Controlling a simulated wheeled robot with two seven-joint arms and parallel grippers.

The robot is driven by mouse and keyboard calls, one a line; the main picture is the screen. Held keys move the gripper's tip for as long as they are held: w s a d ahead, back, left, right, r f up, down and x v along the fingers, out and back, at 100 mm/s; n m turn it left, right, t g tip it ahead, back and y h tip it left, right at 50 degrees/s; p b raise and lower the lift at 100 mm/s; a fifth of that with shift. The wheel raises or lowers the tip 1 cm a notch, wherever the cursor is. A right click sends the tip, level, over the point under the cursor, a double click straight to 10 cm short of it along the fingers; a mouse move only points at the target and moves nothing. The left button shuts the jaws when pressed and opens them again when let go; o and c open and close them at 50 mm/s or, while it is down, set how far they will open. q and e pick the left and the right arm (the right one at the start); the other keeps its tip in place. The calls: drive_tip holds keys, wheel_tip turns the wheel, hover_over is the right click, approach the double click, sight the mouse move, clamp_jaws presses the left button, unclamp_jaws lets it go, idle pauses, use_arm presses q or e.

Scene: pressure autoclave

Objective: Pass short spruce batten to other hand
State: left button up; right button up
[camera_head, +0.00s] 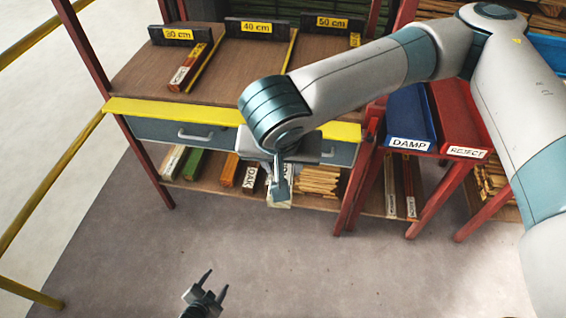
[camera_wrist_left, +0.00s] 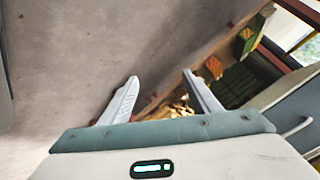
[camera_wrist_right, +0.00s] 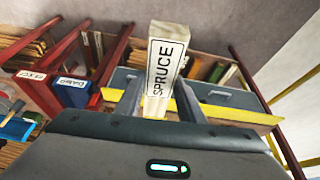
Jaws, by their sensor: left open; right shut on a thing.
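The short spruce batten (camera_wrist_right: 168,55) is a pale wooden bar with a white SPRUCE label, seen large in the right wrist view. My right gripper (camera_wrist_right: 160,95) is shut on it, with one finger on each side and the labelled end sticking out. In the head view, the right arm reaches in front of the shelf, and a pale end of the batten (camera_head: 284,203) shows below the right gripper (camera_head: 278,185). My left gripper (camera_head: 216,282) is open and empty above the floor at the bottom, apart from the batten. Its spread fingers (camera_wrist_left: 160,78) also show in the left wrist view.
The rack has a wooden top (camera_head: 240,70) with length signs, a yellow front edge (camera_head: 170,112), drawers, and a lower shelf of labelled wood. A blue DAMP bin (camera_head: 408,115) and a red REJECT bin (camera_head: 460,115) stand to the right. The floor in front is clear.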

use_arm(q)
drive_tip(key=s+a+f+n+g, duration=0.1)
drive_tip(key=s+f, duration=0.3)
drive_tip(key=s, duration=0.8)
drive_tip(key=s+a+f+n+g+y, duration=0.1)
drive_tip(key=s+f+n+g, duration=0.2)
drive_tip(key=s, duration=0.9)
drive_tip(key=s+a+f+n+g+y, duration=0.1)
drive_tip(key=s+f+n+g, duration=0.3)
drive_tip(key=s, duration=0.7)
drive_tip(key=shift+s+a+f, duration=0.3)
drive_tip(key=shift+s+a, duration=0.1)
drive_tip(key=shift+a, duration=0.15)
